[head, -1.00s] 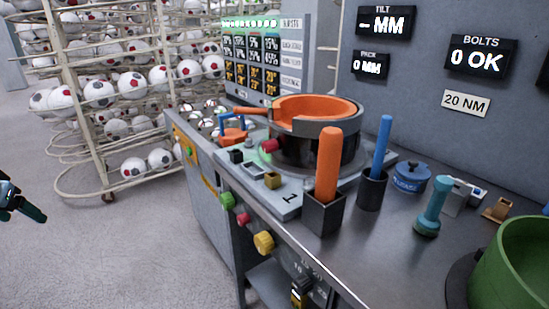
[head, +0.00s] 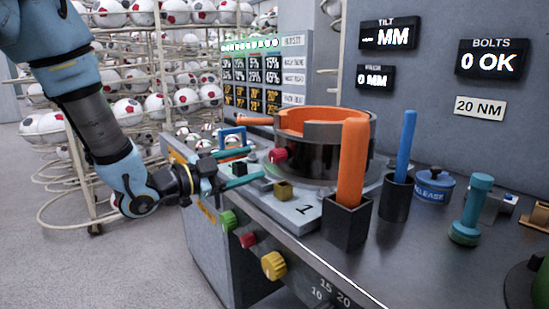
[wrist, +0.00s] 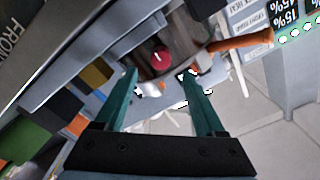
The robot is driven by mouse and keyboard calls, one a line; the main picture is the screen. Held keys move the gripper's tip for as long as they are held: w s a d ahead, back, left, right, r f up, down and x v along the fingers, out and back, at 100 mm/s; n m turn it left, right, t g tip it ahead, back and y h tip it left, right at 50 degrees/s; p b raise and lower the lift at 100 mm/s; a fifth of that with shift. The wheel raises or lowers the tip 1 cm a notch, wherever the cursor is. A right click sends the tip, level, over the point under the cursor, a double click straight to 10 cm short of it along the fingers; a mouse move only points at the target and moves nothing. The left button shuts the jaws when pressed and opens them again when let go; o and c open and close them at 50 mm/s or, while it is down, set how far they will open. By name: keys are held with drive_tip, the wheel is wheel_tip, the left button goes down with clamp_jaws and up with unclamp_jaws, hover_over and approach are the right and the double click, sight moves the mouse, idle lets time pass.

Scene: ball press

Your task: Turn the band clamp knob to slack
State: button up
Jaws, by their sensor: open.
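The band clamp knob (head: 278,156) is red and sits on the side of the dark round band (head: 325,158) around the orange mould. In the wrist view the knob (wrist: 161,58) shows a pale mark on its face and lies ahead of the fingertips, roughly centred between them. My gripper (head: 256,165) has teal fingers and reaches in from the left, just short of the knob. In the wrist view my gripper (wrist: 161,76) is open with nothing between the fingers.
Green (head: 228,220), red (head: 249,241) and yellow (head: 273,265) knobs stick out of the bench front. A black holder (head: 346,225) with an orange-handled tool stands right of the mould. An orange handle (head: 254,121) projects left from the mould. Ball racks stand behind my arm.

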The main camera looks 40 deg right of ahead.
sight(272, 157)
drive_tip(key=d+p, duration=0.1)
drive_tip(key=d, duration=0.6)
drive_tip(key=shift+s+d, duration=0.1)
drive_tip(key=shift+d, duration=0.05)
drive_tip(key=shift+c, duration=0.3)
clamp_jaws()
